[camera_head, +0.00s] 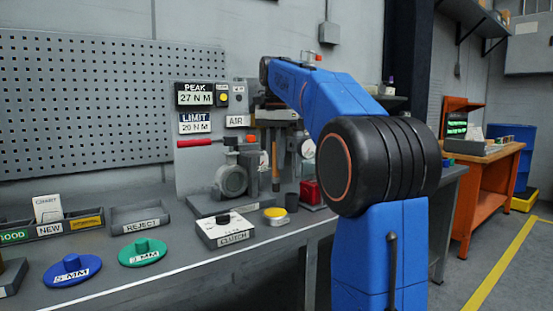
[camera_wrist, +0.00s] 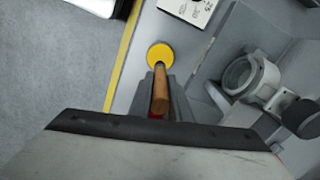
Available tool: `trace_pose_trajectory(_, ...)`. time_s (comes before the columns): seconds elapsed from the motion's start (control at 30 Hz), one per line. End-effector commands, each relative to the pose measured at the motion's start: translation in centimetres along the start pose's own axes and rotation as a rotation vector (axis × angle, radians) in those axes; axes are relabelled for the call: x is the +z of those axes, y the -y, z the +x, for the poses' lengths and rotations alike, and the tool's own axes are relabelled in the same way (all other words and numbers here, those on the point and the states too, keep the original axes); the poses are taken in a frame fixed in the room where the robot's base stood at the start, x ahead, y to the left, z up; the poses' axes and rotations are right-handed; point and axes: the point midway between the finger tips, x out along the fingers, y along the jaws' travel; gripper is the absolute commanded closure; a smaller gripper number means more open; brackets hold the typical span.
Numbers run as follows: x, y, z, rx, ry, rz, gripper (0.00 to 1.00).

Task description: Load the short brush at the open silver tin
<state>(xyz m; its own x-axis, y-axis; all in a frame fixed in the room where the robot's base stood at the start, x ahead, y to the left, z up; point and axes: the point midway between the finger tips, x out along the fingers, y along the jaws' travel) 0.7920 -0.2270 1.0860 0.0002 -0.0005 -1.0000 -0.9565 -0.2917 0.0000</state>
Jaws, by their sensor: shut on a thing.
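The short brush (camera_head: 274,158) has an orange-brown handle and is held in my gripper (camera_head: 276,146), roughly upright in the head view. In the wrist view the brush (camera_wrist: 161,93) lies between the grey fingers of my gripper (camera_wrist: 163,100), and its bristles cannot be made out. The open silver tin (camera_head: 276,217) is low and round with yellow contents, standing on the bench. It shows as a yellow disc (camera_wrist: 160,55) just beyond the brush in the wrist view. The brush appears above the tin in the head view; its exact height over it cannot be told.
A grey valve body (camera_head: 233,180) stands left of my gripper. The CLUTCH box (camera_head: 224,231) is left of the tin, and a dark cup (camera_head: 292,202) is close on its right. A red object (camera_head: 310,193) stands farther right. The bench's front edge (camera_head: 255,254) is clear.

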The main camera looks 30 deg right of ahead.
Motion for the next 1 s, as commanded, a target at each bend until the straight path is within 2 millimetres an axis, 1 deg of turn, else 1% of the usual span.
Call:
trace_pose_trajectory(0.17, 0.0, 0.0, 1.0, 0.001, 0.0, 0.0, 1.0)
trace_pose_trajectory(0.6, 0.0, 0.0, 4.9, 0.0, 0.0, 0.0, 1.0)
trace_pose_trajectory(0.8, 0.0, 0.0, 5.7, 0.0, 0.0, 0.0, 1.0)
trace_pose_trajectory(1.0, 0.0, 0.0, 5.9, 0.0, 0.0, 0.0, 1.0)
